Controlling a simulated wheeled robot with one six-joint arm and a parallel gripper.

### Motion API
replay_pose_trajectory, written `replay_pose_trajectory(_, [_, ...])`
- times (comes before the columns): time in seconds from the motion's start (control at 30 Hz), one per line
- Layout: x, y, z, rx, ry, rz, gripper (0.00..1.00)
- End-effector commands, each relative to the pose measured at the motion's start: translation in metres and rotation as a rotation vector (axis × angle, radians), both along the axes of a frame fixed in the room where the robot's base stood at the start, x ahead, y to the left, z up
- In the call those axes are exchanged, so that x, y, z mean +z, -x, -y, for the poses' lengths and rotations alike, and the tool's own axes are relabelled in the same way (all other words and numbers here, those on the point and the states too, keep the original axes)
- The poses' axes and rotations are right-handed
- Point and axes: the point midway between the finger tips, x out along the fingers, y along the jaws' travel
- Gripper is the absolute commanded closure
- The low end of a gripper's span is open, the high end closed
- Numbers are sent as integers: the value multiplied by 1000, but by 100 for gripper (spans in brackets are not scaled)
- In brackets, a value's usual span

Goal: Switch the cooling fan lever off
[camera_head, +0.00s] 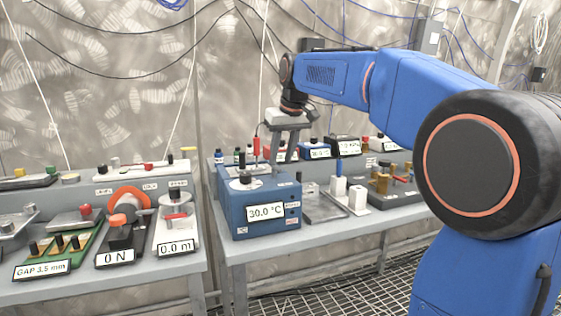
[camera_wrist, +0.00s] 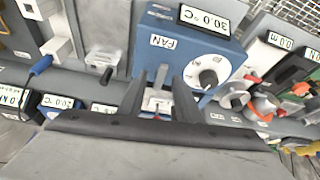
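The blue cooling unit (camera_head: 262,205) stands on the right-hand table with a 30.0 °C display and a black knob (camera_head: 245,177) on top. In the wrist view its top (camera_wrist: 185,60) carries a FAN label and a dial knob (camera_wrist: 208,77). My gripper (camera_head: 284,165) points down over the unit's back right part, fingers apart. Between the fingertips in the wrist view (camera_wrist: 161,75) is a small pale bracket with a red part (camera_wrist: 157,103), apparently the fan lever. Its exact position and any contact are unclear. In the head view the fingers hide that area.
A red upright handle (camera_head: 257,145) shows just left of my gripper. A grey tray (camera_head: 322,206) and white blocks (camera_head: 357,198) stand right of the unit. Several bottles and small instruments line the back. The left table (camera_head: 150,277) holds other gauges, across a narrow gap.

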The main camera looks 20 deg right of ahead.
Motion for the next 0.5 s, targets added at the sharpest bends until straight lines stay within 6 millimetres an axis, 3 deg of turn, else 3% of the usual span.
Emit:
replay_pose_trajectory(0.2, [-17, -7, -1, 0, 0, 0, 69])
replay_pose_trajectory(0.5, [-19, -8, -1, 0, 0, 0, 69])
